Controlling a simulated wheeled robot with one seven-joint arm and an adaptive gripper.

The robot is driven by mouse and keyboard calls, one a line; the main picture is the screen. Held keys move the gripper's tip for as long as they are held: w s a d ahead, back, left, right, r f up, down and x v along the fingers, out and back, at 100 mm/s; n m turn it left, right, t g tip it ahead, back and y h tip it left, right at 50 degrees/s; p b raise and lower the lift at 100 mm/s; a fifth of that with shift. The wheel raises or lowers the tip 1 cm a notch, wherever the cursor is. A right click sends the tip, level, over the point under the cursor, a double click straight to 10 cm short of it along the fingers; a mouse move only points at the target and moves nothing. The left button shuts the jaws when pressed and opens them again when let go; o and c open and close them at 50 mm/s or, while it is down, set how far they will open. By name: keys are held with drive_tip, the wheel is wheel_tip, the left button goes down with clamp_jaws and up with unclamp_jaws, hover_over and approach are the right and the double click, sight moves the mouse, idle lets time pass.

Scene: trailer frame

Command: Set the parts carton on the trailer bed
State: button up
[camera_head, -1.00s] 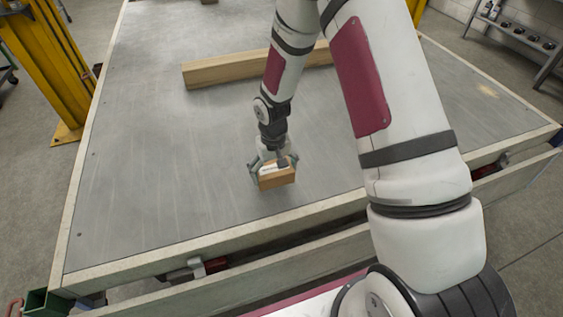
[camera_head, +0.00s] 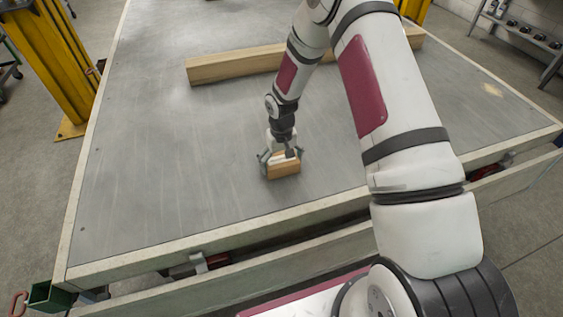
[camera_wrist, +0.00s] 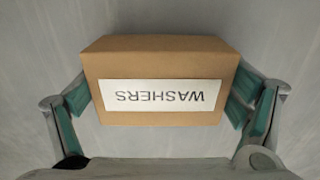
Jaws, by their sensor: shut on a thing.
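The parts carton (camera_head: 284,170) is a small brown box at my gripper, over the near middle part of the trailer bed (camera_head: 150,170). In the wrist view the carton (camera_wrist: 160,58) shows a white label reading "WASHERS", upside down. My gripper (camera_head: 280,156) is shut on the carton, with green-padded fingers at its left and right sides in the wrist view (camera_wrist: 160,104). The carton looks level and very near the grey bed surface. I cannot tell whether its underside touches the bed.
A long wooden beam (camera_head: 235,66) lies across the bed behind my gripper. A pale raised rim (camera_head: 230,236) runs along the bed's edge. A yellow post (camera_head: 62,65) stands off the left side. The bed to the left of the carton is clear.

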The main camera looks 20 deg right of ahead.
drive_tip(key=shift+f, duration=0.1)
drive_tip(key=o, duration=1.2)
drive_tip(key=shift+c, duration=0.2)
